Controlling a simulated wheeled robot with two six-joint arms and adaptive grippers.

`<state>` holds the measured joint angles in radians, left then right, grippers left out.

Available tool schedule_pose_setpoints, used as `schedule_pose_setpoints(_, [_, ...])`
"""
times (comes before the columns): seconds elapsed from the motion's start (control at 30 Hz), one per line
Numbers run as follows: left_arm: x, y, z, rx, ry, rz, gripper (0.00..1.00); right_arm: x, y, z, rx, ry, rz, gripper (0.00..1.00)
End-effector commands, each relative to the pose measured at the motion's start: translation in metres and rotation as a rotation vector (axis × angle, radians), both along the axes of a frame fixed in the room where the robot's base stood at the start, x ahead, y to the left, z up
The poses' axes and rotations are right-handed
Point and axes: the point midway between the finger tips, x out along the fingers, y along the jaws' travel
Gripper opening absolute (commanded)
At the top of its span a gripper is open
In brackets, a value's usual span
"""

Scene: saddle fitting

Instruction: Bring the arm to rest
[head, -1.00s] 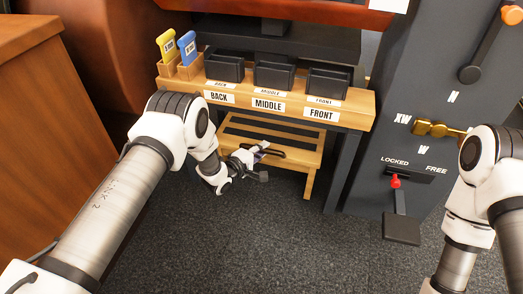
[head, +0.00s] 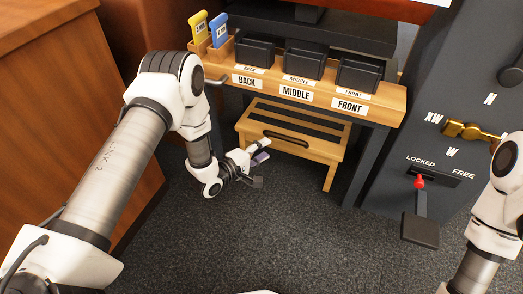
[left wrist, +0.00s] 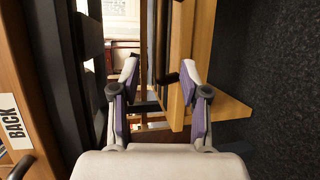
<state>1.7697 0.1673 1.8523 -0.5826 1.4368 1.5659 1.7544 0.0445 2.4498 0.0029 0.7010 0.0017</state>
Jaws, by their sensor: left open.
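My left arm comes in from the left in the head view and hangs down in front of the bench. My left gripper (head: 264,151) is low over the carpet, at the left front of the wooden step stool (head: 247,130). In the left wrist view the left gripper (left wrist: 160,76) has its two purple-grey fingers spread, with nothing held between them. Part of my right arm shows at the right edge of the head view; its gripper is out of the picture.
A wooden bench (head: 387,111) carries black bins labelled BACK (head: 254,52), MIDDLE (head: 305,60) and FRONT (head: 360,73). Yellow (head: 198,26) and blue (head: 219,31) tags stand at its left. A grey machine (head: 450,97) with levers stands right. Carpet (head: 290,225) in front is clear.

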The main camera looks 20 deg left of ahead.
Motion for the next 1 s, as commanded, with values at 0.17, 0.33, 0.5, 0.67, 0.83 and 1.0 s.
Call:
schedule_pose_setpoints(0.17, [-0.006, 0.002, 0.001, 0.0, 0.0, -0.002, 0.45, 0.0, 0.0, 0.0, 0.0, 0.0, 0.0, 0.0])
schedule_pose_setpoints(0.33, [-0.006, 0.002, 0.001, 0.0, 0.0, -0.002, 0.45, 0.0, 0.0, 0.0, 0.0, 0.0, 0.0, 0.0])
schedule_pose_setpoints(0.5, [-0.005, 0.002, 0.001, 0.0, 0.0, -0.001, 0.45, 0.0, 0.0, 0.0, 0.0, 0.0, 0.0, 0.0])
schedule_pose_setpoints(0.67, [-0.011, -0.007, 0.027, 0.002, 0.014, -0.019, 0.45, -0.001, 0.0, 0.029, 0.0, 0.001, 0.0, 0.0])
schedule_pose_setpoints(0.83, [-0.113, -0.013, 0.006, 0.272, 0.348, -0.019, 0.45, -0.001, 0.0, 0.08, 0.0, 0.002, 0.004, 0.0])
schedule_pose_setpoints(1.0, [-0.234, 0.009, -0.025, 0.748, 0.637, -0.251, 0.45, -0.002, 0.001, 0.092, 0.0, 0.005, 0.006, 0.0])
